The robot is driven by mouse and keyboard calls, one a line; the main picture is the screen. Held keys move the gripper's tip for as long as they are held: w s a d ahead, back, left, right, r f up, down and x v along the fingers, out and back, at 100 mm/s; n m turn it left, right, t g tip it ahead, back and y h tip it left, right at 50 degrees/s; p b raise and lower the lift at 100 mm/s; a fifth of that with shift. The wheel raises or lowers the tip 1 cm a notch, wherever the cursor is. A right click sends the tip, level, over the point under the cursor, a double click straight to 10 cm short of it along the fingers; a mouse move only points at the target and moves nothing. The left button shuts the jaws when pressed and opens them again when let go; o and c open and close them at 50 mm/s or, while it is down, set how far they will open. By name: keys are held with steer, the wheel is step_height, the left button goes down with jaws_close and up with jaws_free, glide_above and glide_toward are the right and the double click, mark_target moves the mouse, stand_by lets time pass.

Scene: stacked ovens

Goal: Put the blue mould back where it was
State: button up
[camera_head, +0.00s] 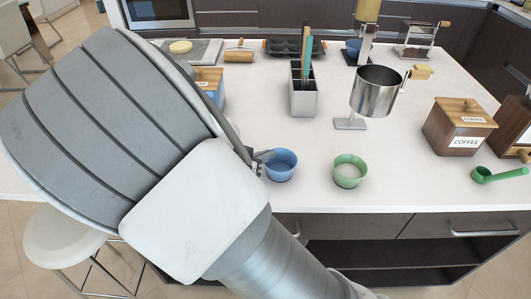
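The blue mould (282,166) is a small round cup near the front edge of the white counter, just right of my gripper. My gripper (263,160) is at its left rim, mostly hidden behind my arm. Only small dark finger parts show, so I cannot tell whether they are open or closed on the rim. The mould looks upright; I cannot tell whether it touches the counter. A green mould (349,171) with pale contents stands on the counter to its right.
Behind are a grey utensil holder (303,96), a steel pot (375,92), a dark muffin tray (291,47) and a blue canister (211,85). A wooden coffee box (459,126) and green scoop (498,174) stand at right. The counter between the moulds is clear.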

steer(key=o, duration=0.4)
steer(key=shift+c, duration=0.2)
